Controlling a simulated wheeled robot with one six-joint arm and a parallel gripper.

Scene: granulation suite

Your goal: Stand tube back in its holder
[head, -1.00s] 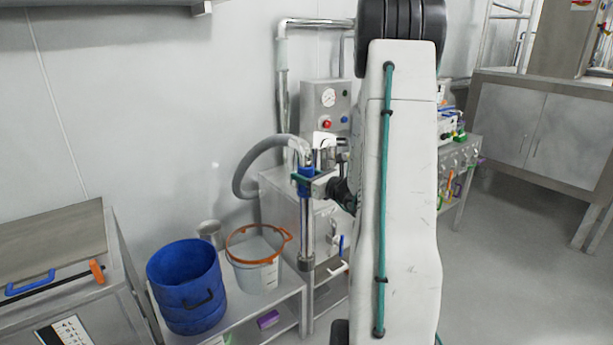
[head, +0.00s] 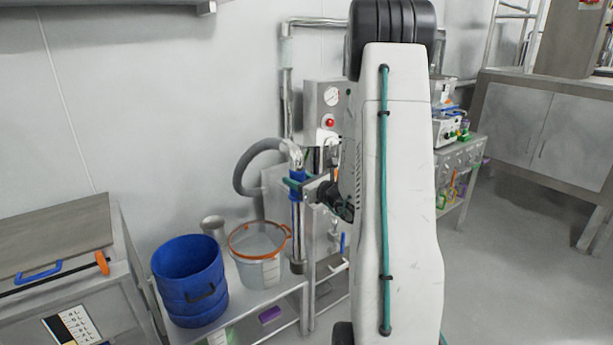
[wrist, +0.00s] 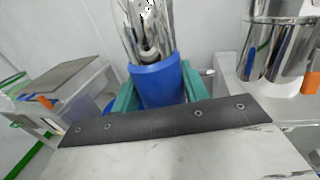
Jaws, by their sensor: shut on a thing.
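The tube (head: 298,225) is a straight metal pipe with a blue collar (wrist: 158,85) near its top. A bent metal end joins it to a grey ribbed hose (head: 248,165). My gripper (head: 298,182) is shut on the blue collar, with its green fingers on both sides of it in the wrist view (wrist: 160,92). The tube hangs near upright, its lower end in front of the low shelf, beside the white bucket (head: 257,270). I cannot make out the holder for certain. My arm hides part of the machine behind.
A blue tub (head: 188,290) stands on the low shelf left of the bucket. A steel machine with a gauge and red button (head: 329,123) is behind the tube. A steel bench (head: 55,235) is at left. Polished metal cylinders (wrist: 275,45) are close at right in the wrist view.

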